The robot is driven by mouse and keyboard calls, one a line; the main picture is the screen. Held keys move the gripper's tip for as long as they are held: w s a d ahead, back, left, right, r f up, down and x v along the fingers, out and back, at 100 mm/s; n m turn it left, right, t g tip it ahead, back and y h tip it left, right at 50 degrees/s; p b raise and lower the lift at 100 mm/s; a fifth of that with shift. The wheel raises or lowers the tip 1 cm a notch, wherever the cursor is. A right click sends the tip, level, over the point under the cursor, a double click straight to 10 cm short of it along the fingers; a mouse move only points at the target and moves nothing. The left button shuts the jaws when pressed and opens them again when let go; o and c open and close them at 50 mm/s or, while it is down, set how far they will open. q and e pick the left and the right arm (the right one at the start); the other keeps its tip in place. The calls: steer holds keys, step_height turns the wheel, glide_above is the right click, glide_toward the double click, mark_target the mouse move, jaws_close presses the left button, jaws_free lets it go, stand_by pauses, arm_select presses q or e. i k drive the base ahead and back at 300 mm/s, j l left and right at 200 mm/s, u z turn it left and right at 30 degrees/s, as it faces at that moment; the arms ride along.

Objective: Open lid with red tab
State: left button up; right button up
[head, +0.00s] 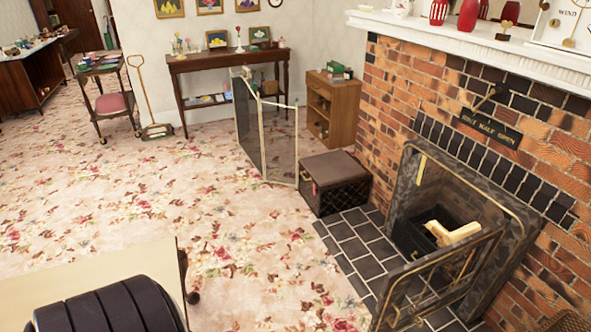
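A dark box (345,196) with a brown flat lid (334,168) stands on the floor at the left end of the hearth, against the brick wall. The lid lies flat and looks closed. A small reddish mark, perhaps the tab, shows at the lid's left front edge; it is too small to make out clearly. Neither of my grippers is in view.
A folding screen (250,125) stands just behind and left of the box. The fireplace's glass door (440,280) stands open over the tiled hearth (350,240). A cream tabletop (125,262) with a black ribbed object (110,308) fills the lower left. The floral carpet (200,190) is clear.

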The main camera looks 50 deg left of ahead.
mark_target(337, 167)
steer(key=u, duration=1.4)
steer(key=i+j+z, duration=0.2)
steer(key=i, duration=0.3)
steer(key=i+z, duration=0.2)
steer(key=i, duration=0.3)
steer(key=i+j+z, duration=0.2)
steer(key=i, duration=0.25)
steer(key=i+j+z, duration=0.25)
steer(key=i+j, duration=0.15)
